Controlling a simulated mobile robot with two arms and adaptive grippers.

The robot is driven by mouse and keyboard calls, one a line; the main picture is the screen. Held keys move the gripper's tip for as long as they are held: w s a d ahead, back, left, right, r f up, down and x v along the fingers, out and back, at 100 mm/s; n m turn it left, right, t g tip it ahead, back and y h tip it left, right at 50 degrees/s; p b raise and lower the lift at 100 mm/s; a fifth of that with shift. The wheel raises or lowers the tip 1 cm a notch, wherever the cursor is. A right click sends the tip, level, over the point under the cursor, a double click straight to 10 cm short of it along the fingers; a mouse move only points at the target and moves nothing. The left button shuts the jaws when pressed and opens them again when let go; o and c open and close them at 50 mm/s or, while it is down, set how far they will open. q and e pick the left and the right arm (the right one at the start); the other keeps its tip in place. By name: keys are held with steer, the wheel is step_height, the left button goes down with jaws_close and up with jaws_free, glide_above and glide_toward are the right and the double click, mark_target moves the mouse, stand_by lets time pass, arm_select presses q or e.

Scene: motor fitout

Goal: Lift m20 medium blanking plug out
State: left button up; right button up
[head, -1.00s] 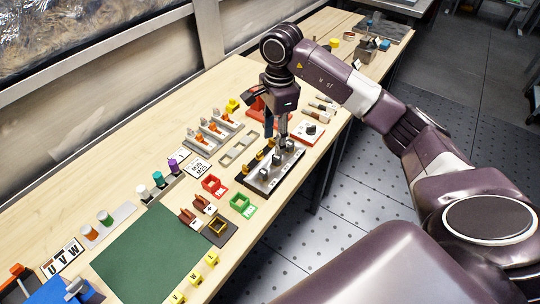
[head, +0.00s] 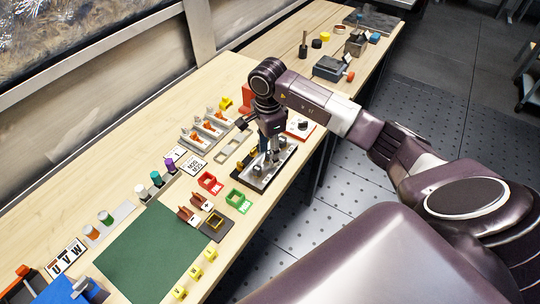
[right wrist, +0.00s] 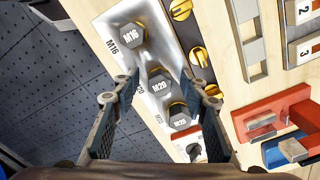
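The M20 medium blanking plug (right wrist: 160,86) is a grey hexagonal head marked M20, in the middle of a row on a silver plate (right wrist: 158,42). The M16 plug (right wrist: 131,36) is above it and the M25 plug (right wrist: 179,120) below it in the right wrist view. My right gripper (right wrist: 163,92) is open, with one fingertip to each side of the M20 plug and visible gaps between. In the head view my right gripper (head: 270,154) points down over the plug plate (head: 257,183) and hides part of it. My left gripper is out of view.
Yellow-and-black round parts (right wrist: 200,57) line the plate's other side. Red and blue holders (right wrist: 262,122) sit close to the right finger. In the head view, red (head: 210,183) and green (head: 238,200) trays stand left of the plate. A green mat (head: 150,250) lies clear.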

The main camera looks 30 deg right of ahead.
steer(key=c, duration=0.9)
step_height(320, 180, up, 11)
steer(key=b, duration=0.3)
step_height(320, 180, up, 9)
steer(key=p, duration=0.1)
glide_above(268, 153)
steer(key=shift+s, duration=0.1)
